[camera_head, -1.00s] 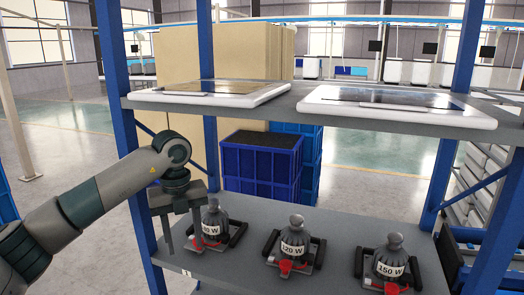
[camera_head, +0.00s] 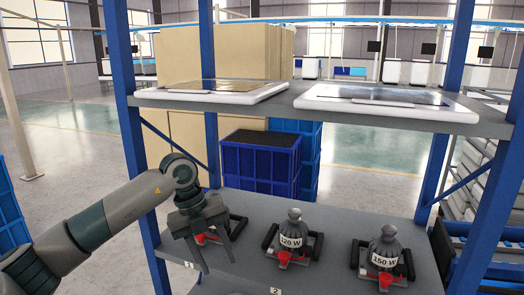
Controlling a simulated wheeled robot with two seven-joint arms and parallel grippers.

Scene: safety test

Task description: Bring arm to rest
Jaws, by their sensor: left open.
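My left arm (camera_head: 128,208) comes in from the left, bent at the wrist. My left gripper (camera_head: 219,265) points down over the left end of the lower shelf (camera_head: 245,270), its two fingers apart. The gripper covers most of the leftmost dark device; its black handle (camera_head: 239,228) and red part (camera_head: 199,239) show around the fingers. I cannot tell whether the fingers touch it. My right gripper is not in view.
A dark bottle-shaped device marked 120 W (camera_head: 293,232) and one marked 150 W (camera_head: 387,248) stand upright on the lower shelf. Two white-framed panels (camera_head: 385,106) lie on the upper shelf. Blue posts (camera_head: 134,150) frame the rack. Blue crates (camera_head: 260,165) stand behind.

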